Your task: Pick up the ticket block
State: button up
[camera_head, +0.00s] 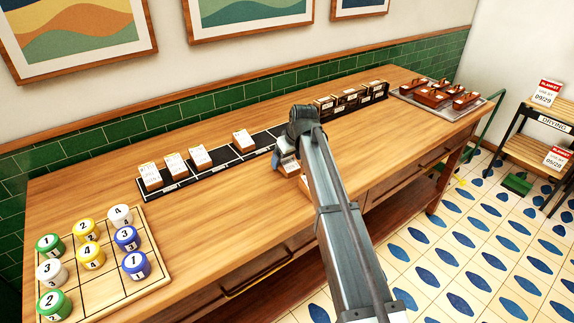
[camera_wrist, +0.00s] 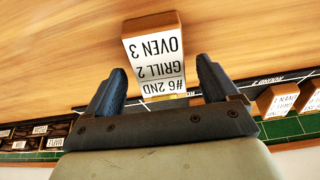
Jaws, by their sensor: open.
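The ticket block (camera_wrist: 153,45) is a wooden block with a white label reading "#6 2ND GRILL 2 OVEN 3", upside down in the wrist view. It stands on the wooden counter. My gripper (camera_wrist: 161,72) is open, with one dark finger on each side of the block's lower part and a visible gap at both sides. In the head view my gripper (camera_head: 286,160) is low over the counter's front half, and my arm hides most of the block there.
A black rail (camera_head: 262,145) with several similar ticket blocks (camera_head: 200,156) lies behind. A board (camera_head: 152,237) of numbered round pieces is at the left. Dark boxes (camera_head: 350,97) and a tray (camera_head: 478,109) are at the right. The front middle of the counter (camera_head: 215,215) is clear.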

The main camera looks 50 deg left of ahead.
jog(key=shift+a+f, duration=0.3)
jog(key=shift+f, duration=0.25)
jog(key=c, duration=1.1)
